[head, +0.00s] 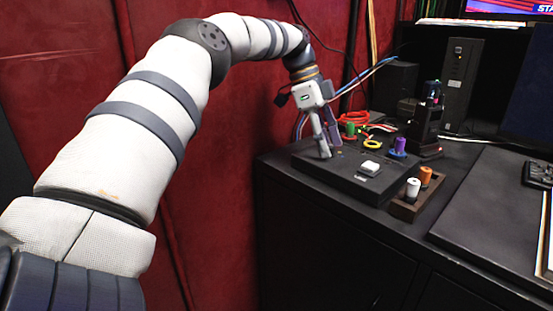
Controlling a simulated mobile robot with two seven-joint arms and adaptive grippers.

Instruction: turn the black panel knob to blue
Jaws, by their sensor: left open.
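A black panel (339,181) sits on the dark cabinet top near its left corner. A white button (371,167) stands on the panel, right of my gripper. My left gripper (329,147) reaches down over the panel's back left part, with its fingers apart and tips close to the surface. I cannot tell whether it touches anything. I cannot make out the black knob or its colour marks; the gripper covers part of the panel. My right gripper is not in view.
A green spool (350,130) and a purple spool (399,145) stand behind the panel, near red cable (368,119). A small brown tray (404,210) holds white and orange spools at right. A black device (428,125) stands behind. A red wall (215,200) is at left.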

